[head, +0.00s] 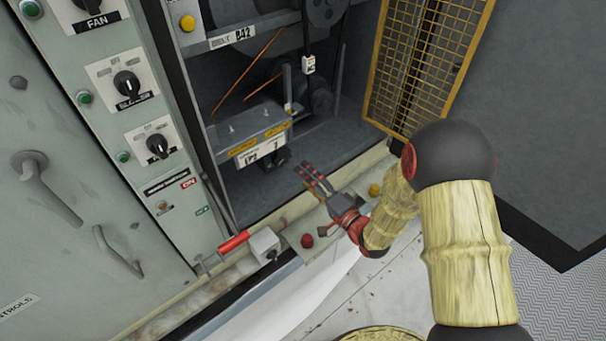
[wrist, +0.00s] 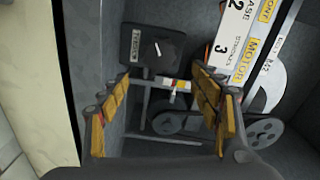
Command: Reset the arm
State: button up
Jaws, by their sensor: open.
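My gripper (head: 317,180) is open and empty in the head view. It hangs over the front sill of the open machine compartment, pointing into it. In the wrist view, the two yellow-padded fingers of my gripper (wrist: 163,112) stand apart with nothing between them. Beyond them show a dark box with a knob (wrist: 155,48) and a belt on pulleys (wrist: 205,124). My arm reaches in from the right side of the head view, bent at the dark elbow joint.
A motor base with yellow labels (head: 249,134) is inside the compartment. A yellow mesh guard (head: 428,62) stands open at right. A control panel with knobs (head: 127,84) is at left. A red-handled lever (head: 233,242) and a red knob (head: 307,241) are by the sill.

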dwell(0.5)
jog(key=s+d+f+n+g+h, duration=0.1)
jog(key=d+f+n+g+h, duration=0.15)
jog(key=f, duration=0.45)
jog(key=s+d+f+n+g+h, duration=0.2)
jog(key=d+f+g+h, duration=0.1)
jog(key=f, duration=0.4)
jog(key=s+d+r+n+g+h, duration=0.2)
jog(key=s+d+g+h, duration=0.3)
jog(key=d, duration=0.4)
jog(key=s+r+n+g, duration=0.2)
jog(key=s+r+g, duration=0.1)
jog(key=s+r, duration=1.55)
notch_tip(320, 180, up, 13)
jog(key=s+a+t, duration=0.2)
jog(key=t, duration=0.2)
jog(key=shift+s, duration=0.15)
